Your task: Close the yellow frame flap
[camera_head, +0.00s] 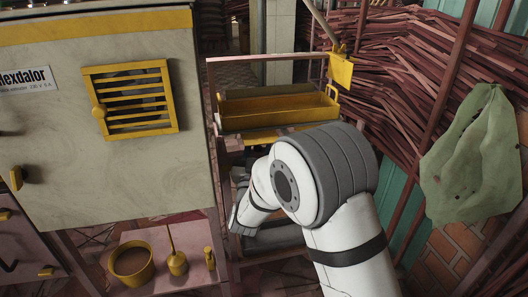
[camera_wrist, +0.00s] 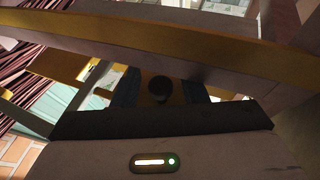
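A yellow slatted frame (camera_head: 130,98) with a round yellow knob (camera_head: 98,112) at its left is on the pale cabinet front in the head view; I cannot tell whether it stands ajar. My gripper shows in the wrist view (camera_wrist: 162,92) as two dark fingers standing apart, with a small dark round piece between them that touches neither clearly. In the head view my gripper is low beside the cabinet's right edge, mostly hidden by my arm. A long yellow-edged piece (camera_wrist: 175,45) crosses the wrist view in front of the fingers; which part it is, I cannot tell.
A yellow trough (camera_head: 275,110) on a pink frame and a yellow plate (camera_head: 340,70) stand behind my arm. Bundled red-brown sticks (camera_head: 420,50) and a green cloth (camera_head: 472,160) are at the right. A yellow pot (camera_head: 132,262) stands on a low shelf.

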